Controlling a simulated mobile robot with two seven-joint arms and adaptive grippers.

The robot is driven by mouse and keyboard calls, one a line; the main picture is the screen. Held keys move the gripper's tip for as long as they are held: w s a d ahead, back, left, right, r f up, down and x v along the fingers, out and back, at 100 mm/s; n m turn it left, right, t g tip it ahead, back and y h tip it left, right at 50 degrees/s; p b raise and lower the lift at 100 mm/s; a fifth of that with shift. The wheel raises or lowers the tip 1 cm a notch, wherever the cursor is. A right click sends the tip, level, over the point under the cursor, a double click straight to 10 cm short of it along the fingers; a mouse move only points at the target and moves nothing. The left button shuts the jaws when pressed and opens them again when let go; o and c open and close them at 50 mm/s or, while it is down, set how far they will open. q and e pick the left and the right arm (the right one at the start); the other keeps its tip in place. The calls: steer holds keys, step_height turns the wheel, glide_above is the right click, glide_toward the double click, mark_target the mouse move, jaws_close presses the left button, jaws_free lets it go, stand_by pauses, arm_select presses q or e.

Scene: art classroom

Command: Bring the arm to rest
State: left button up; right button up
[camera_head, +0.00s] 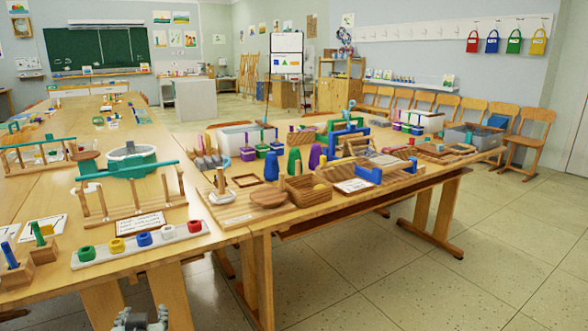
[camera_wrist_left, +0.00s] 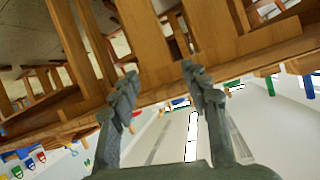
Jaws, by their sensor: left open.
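My left gripper (camera_head: 142,319) shows at the bottom edge of the head view, low in front of the table edge. Only its top part is in frame there. In the left wrist view its two grey fingers (camera_wrist_left: 160,85) stand apart with nothing between them. Behind the fingers that view shows wooden furniture parts, tilted and nearly upside down. My right gripper is not in either view.
A long wooden table (camera_head: 270,226) crowded with toys stands ahead. A white tray with coloured rings (camera_head: 140,243) lies near its front edge. Wooden chairs (camera_head: 527,137) line the right wall. The tiled floor (camera_head: 470,265) at right is clear.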

arm_select(q)
steer(key=s+d+f+m+g+h, duration=0.1)
steer(key=s+f+g, duration=0.3)
steer(key=s+f, duration=0.8)
steer(key=s+d+f+m+g+h, duration=0.2)
steer(key=s+f+g, duration=0.3)
steer(key=s+f, duration=0.7)
step_height(320, 180, down, 6)
steer(key=shift+s+d+r+m+h, duration=0.1)
steer(key=shift+s+d+m+h, duration=0.25)
steer(key=shift+m+h, duration=0.35)
